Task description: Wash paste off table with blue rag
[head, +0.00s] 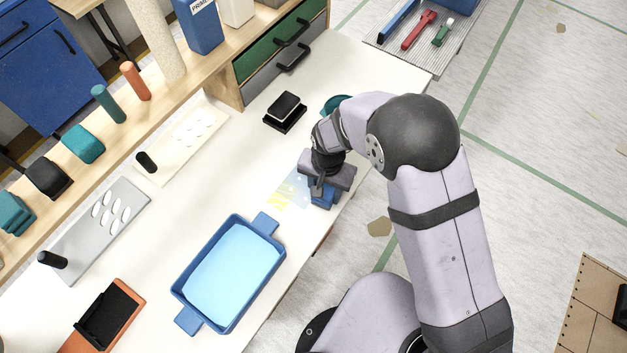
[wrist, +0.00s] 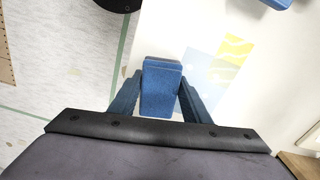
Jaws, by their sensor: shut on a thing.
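My gripper (head: 318,192) is low over the white table (head: 375,72), near its right edge. It is shut on a blue rag (head: 325,202), a folded block. In the wrist view the rag (wrist: 161,95) sits between the two blue fingers of my gripper (wrist: 160,80) and appears to rest on the table. In the head view the paste (head: 278,198) is just left of my gripper, which hides part of that area.
A blue tray (head: 201,255) with light blue liquid stands below and left of my gripper. A black block on a dark base (head: 285,111) and a teal object (head: 335,103), partly hidden by my arm, lie above it. A wooden shelf (head: 215,55) borders the table's left side.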

